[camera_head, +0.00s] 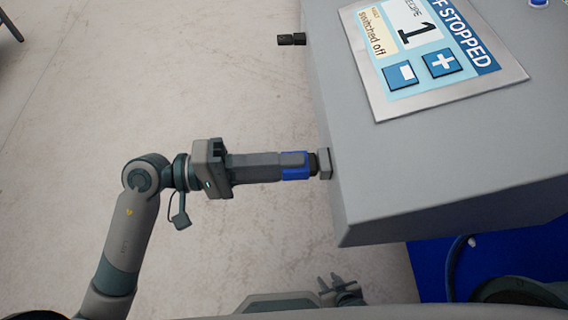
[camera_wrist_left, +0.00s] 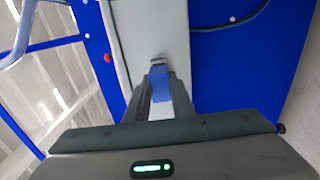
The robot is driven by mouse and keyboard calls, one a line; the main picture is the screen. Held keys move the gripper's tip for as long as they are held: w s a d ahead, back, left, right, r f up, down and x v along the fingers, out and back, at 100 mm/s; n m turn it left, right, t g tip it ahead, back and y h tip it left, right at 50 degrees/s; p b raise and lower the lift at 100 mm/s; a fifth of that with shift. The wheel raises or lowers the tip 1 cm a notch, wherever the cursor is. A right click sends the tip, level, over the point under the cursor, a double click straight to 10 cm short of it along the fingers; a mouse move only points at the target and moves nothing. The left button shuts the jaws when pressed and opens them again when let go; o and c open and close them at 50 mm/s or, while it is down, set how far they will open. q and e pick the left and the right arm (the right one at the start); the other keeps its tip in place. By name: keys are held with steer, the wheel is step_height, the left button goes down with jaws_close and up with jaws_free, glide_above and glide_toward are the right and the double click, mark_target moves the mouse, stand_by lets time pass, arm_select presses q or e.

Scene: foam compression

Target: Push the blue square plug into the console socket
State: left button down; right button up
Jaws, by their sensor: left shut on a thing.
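The blue square plug (camera_head: 296,173) is held between the fingers of my left gripper (camera_head: 300,164), which is shut on it. Its dark front end points right and meets the grey socket (camera_head: 325,164) on the side of the console (camera_head: 440,165). I cannot tell how deep it sits. In the left wrist view the blue plug (camera_wrist_left: 160,84) shows between the fingers, with the dark socket end (camera_wrist_left: 159,58) just beyond it against the grey console side. My right gripper (camera_head: 333,284) is low in the head view, away from the console, with its fingers apart and seemingly empty.
The console top carries a screen (camera_head: 435,50) reading "STOPPED" and "switched off". A small black connector (camera_head: 291,39) sticks out from the console's left side, farther up. A blue panel (camera_head: 430,270) and a dark cable lie below.

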arm_select(q)
steer(key=shift+d+b, duration=0.3)
steer(key=shift+d, duration=0.6)
stand_by(0.8)
steer(key=c, duration=1.5)
jaws_free()
steer(key=shift+c, duration=0.2)
steer(key=shift+o, duration=0.4)
steer(key=shift+d, duration=0.15)
steer(key=shift+a, duration=0.2)
steer(key=shift+a+f, duration=0.1)
steer(key=shift+a, duration=0.05)
steer(key=shift+a+b, duration=2.7)
steer(key=shift+b, duration=0.05)
